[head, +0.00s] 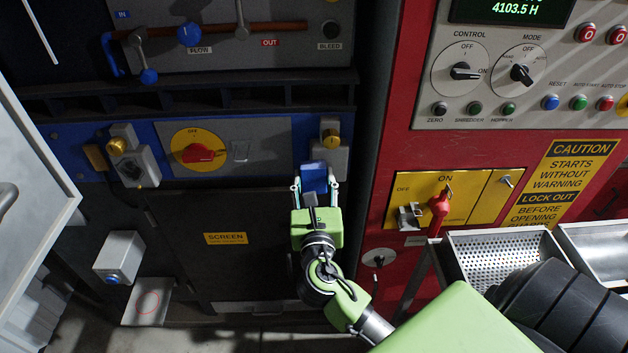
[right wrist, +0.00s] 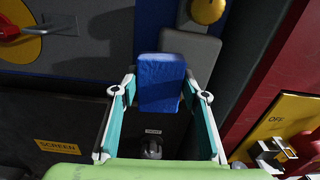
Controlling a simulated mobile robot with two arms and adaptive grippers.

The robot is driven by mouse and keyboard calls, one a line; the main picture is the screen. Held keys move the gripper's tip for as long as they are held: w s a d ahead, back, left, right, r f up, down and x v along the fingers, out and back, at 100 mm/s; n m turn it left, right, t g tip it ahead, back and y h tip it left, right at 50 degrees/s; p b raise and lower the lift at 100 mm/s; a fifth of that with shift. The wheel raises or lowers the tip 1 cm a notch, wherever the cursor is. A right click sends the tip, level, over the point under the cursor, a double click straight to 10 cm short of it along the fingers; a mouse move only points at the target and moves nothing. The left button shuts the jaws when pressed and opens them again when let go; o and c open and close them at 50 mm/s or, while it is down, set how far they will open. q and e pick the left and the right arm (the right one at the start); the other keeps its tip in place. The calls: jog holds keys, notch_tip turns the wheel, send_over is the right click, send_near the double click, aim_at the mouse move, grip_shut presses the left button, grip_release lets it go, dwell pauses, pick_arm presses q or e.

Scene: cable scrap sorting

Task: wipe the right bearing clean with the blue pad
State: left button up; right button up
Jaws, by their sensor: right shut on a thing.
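The right bearing (head: 336,165) is a grey block with a brass-yellow cap (head: 332,138) on the blue machine front. In the right wrist view the grey block (right wrist: 205,48) stands beyond the pad, with its yellow cap (right wrist: 207,10) at the top edge. My right gripper (head: 315,188) is shut on the blue pad (head: 313,172). In the right wrist view the pad (right wrist: 160,85) is upright between the two fingers. The pad overlaps the lower left of the bearing and hides part of it. I cannot tell whether they touch. My left gripper is not in view.
A similar left bearing (head: 138,167) sits left of the yellow switch plate with a red handle (head: 199,154). A dark screen panel (head: 233,265) lies below. A red cabinet (head: 385,170) stands close on the right, with a protruding red lever (head: 438,205). Metal trays (head: 500,235) stand lower right.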

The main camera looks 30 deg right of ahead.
jog(key=shift+w+d, duration=0.15)
jog(key=shift+w, duration=0.15)
jog(key=shift+s+d+p, duration=0.85)
jog(key=shift+s+d, duration=0.35)
jog(key=shift+d, duration=0.5)
jog(key=shift+w+a+r+p, duration=0.1)
jog(key=shift+w+a+p, duration=0.2)
jog(key=shift+w+a, duration=0.45)
jog(key=shift+w+a+r+p, duration=0.1)
jog(key=shift+w+a+p, duration=0.15)
jog(key=shift+w+a, duration=0.45)
jog(key=shift+s+a, duration=0.2)
jog(key=shift+s, duration=0.05)
